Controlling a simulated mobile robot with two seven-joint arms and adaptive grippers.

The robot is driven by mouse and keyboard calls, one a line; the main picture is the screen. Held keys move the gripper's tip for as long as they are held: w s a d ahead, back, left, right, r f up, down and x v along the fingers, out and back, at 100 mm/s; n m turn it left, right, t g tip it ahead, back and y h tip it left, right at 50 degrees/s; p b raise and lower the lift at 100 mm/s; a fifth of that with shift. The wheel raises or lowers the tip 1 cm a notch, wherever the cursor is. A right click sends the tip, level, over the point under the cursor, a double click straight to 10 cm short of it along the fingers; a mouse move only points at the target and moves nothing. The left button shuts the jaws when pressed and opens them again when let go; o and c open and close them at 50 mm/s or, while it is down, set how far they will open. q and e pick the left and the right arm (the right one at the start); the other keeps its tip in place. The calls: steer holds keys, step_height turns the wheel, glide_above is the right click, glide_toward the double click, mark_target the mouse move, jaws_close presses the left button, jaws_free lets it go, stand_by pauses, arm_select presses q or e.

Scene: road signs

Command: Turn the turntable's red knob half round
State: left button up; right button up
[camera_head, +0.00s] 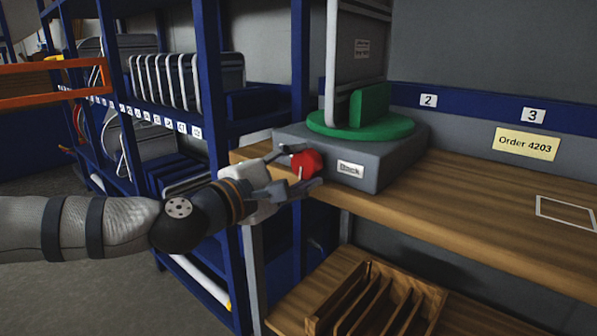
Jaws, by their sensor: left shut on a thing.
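The turntable is a grey box (391,170) with a round green plate (329,127) on top, at the left end of the wooden bench. A green block (369,104) and an upright grey sign panel (345,60) stand on the plate. The red knob (307,162) is on the front face of the box, left of a small white label (350,169). My left gripper (301,172) reaches in from the left with its fingers around the red knob and is shut on it. The knob's edges are partly hidden by the fingers. My right gripper is not in view.
The wooden bench (450,215) is clear to the right, apart from a white outlined rectangle (566,212). A yellow "Order 4203" note (526,144) is on the wall. A slotted wooden rack (425,296) sits below. Blue shelving (211,90) with several panels stands at left.

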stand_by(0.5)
arm_select(q)
steer(key=o, duration=1.2)
steer(key=shift+c, duration=0.2)
steer(key=v, duration=1.2)
steer(key=shift+r, duration=0.15)
